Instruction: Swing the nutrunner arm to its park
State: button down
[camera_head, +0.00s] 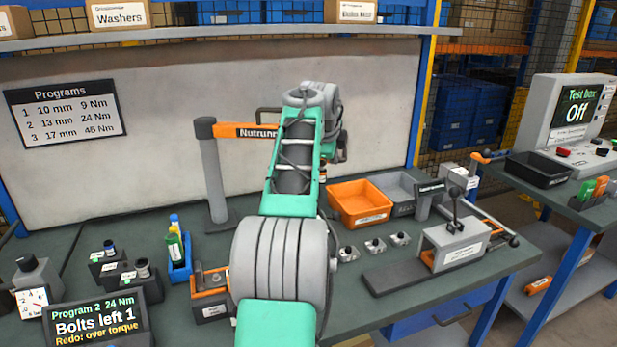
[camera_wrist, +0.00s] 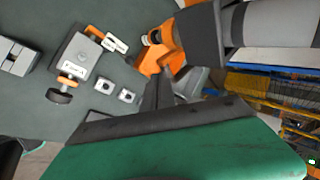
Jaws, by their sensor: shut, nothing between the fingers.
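The nutrunner arm (camera_head: 240,131) is an orange beam with a cut-off "Nutrun" label. It reaches right from the dark cap of a grey post (camera_head: 214,180) on the bench and passes behind my own arm, which hides its far end. In the head view my gripper is hidden behind my wrist. In the wrist view my gripper (camera_wrist: 155,97) shows as narrow dark fingers, shut and empty. A dark block with a grey cylinder (camera_wrist: 280,24) and orange parts lie beyond it; I cannot tell whether the fingers touch them. I cannot make out a marked park.
The bench holds an orange bin (camera_head: 360,203), a grey bin (camera_head: 398,188), several small nut blocks (camera_head: 375,246) and a clamp fixture (camera_head: 453,243). A screen (camera_head: 86,319) reads "Bolts left 1" and "Redo: over torque". A test box (camera_head: 570,112) reading "Off" stands right.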

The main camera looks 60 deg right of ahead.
jog(key=shift+a, duration=0.1)
jog(key=s+a+f+b+v, duration=0.1)
jog(key=s+v, duration=0.1)
jog(key=v, duration=1.1)
jog(key=shift+a, duration=0.2)
jog(key=shift+s+f, duration=0.1)
